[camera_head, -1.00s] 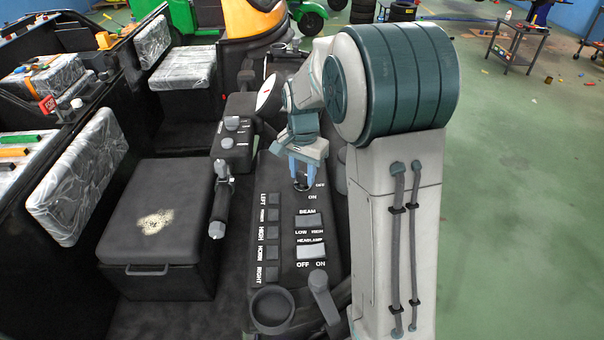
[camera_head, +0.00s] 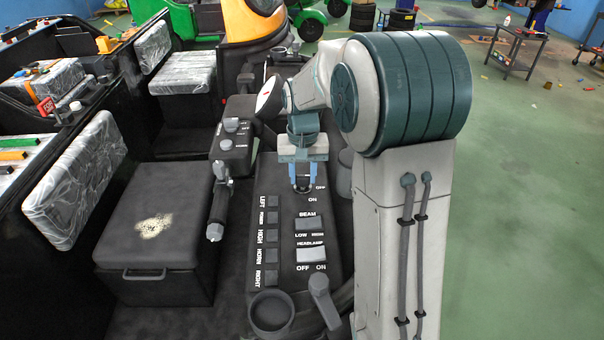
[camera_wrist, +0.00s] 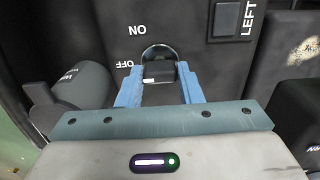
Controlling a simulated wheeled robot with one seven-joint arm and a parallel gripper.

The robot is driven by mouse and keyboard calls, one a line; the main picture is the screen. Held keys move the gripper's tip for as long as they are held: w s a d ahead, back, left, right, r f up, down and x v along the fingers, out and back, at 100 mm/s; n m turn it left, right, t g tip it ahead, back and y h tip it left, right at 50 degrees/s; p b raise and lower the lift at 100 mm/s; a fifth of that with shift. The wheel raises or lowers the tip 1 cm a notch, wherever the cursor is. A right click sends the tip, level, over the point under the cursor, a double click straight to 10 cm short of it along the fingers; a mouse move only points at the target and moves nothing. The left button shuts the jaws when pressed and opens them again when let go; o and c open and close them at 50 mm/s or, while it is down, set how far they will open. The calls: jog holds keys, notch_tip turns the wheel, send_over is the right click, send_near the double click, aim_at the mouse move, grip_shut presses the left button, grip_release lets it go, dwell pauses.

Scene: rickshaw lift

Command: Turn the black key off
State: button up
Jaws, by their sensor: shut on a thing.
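The black key (camera_wrist: 160,68) sits in its round switch on the dark control panel, between the fingers in the wrist view. The printed ON and OFF labels are beside the switch, with OFF close to the left finger in that view. My gripper (camera_wrist: 160,85) is shut on the key, one blue finger on each side. In the head view my gripper (camera_head: 303,185) reaches down to the panel (camera_head: 285,225) beside the ON label, and the key is mostly hidden there by the fingers.
Beam and headlamp rocker switches (camera_head: 311,254) and a column of buttons (camera_head: 270,237) lie nearer on the panel. A handlebar grip (camera_head: 218,215) stands to the left. A lever (camera_head: 322,295) and a cup-like holder (camera_head: 271,308) are at the near end.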

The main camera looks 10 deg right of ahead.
aim_at(303, 175)
jog(key=shift+w+r, duration=0.1)
jog(key=shift+r, duration=0.05)
jog(key=o, duration=1)
notch_tip(303, 175, up, 14)
jog(key=shift+f+b, duration=0.15)
jog(key=shift+b, duration=0.35)
